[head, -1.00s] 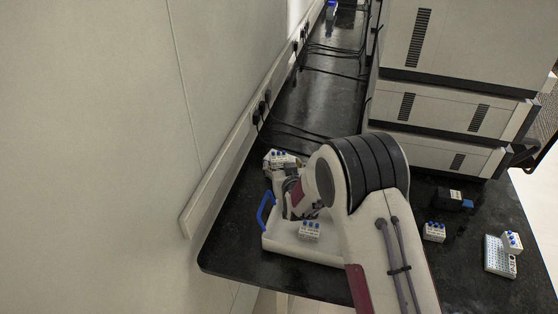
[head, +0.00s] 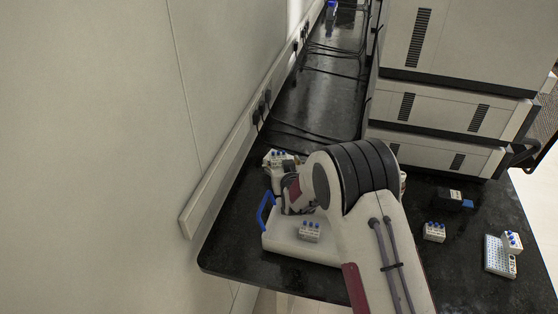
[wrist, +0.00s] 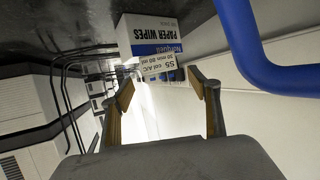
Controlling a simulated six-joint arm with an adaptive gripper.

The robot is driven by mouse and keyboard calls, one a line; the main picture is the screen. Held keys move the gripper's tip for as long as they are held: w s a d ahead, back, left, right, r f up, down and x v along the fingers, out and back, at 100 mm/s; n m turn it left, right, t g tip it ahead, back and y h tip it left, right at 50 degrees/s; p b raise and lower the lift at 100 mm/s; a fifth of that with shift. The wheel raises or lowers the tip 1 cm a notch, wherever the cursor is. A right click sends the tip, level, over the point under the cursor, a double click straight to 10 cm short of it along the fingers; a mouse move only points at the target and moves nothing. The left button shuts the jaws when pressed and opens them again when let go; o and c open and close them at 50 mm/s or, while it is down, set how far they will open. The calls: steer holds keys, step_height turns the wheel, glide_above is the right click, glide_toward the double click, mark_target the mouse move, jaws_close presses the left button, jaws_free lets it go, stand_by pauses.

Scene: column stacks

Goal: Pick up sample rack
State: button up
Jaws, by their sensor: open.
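A sample rack (head: 278,157), white with blue caps, stands beyond the white tray at the left of the bench. In the head view my arm hides the fingertips. Another similar rack (head: 310,231) sits on the white tray (head: 290,248). The tray's blue handle (head: 263,212) is at its left and looms close at the right of the wrist view (wrist: 245,45).
A paper wipes box (wrist: 150,38) is close behind the labelled rack. To the right on the bench are another capped rack (head: 434,232), a dark box (head: 446,200) and a tube rack (head: 497,257). The wall trunking (head: 230,165) runs along the left, with cables behind.

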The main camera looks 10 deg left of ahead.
mark_target(280, 160)
steer(key=shift+w+f, duration=0.1)
steer(key=shift+f+x, duration=0.15)
steer(key=shift+x, duration=0.6)
steer(key=shift+f+x, duration=0.2)
steer(key=shift+x, duration=1.4)
steer(key=c, duration=1.3)
steer(key=shift+r, duration=0.15)
steer(key=shift+a+r, duration=0.1)
steer(key=shift+r, duration=4.8)
